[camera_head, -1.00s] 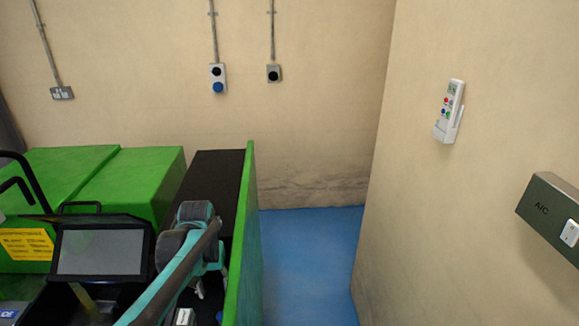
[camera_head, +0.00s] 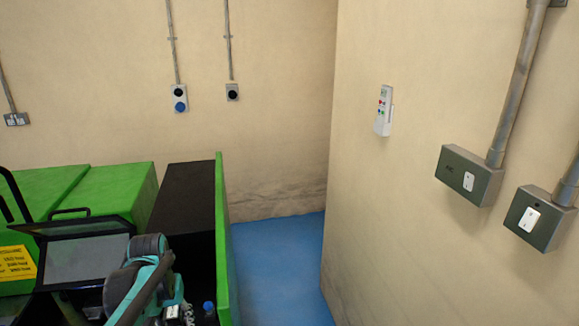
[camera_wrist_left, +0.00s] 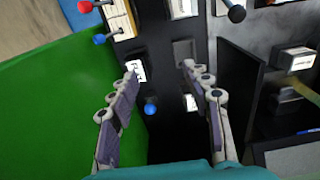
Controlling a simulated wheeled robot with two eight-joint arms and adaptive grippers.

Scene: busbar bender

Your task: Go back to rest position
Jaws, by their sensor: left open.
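My left arm (camera_head: 146,278), teal and grey, comes in at the lower left of the head view, in front of the green machine (camera_head: 112,200). Its gripper is mostly out of sight there. In the left wrist view my left gripper (camera_wrist_left: 160,72) is open, its two purple-padded fingers apart with nothing between them. Beyond and below the fingers is a dark panel with labels, switches and a blue knob (camera_wrist_left: 151,109). I cannot tell whether the fingers touch the panel. My right arm and gripper are not in view.
A tilted screen (camera_head: 88,257) stands left of my arm. A green side panel (camera_head: 222,240) stands to the right. Blue floor (camera_head: 275,262) lies clear between it and the wall. A remote (camera_head: 384,110) and switch boxes (camera_head: 470,175) are on the right wall.

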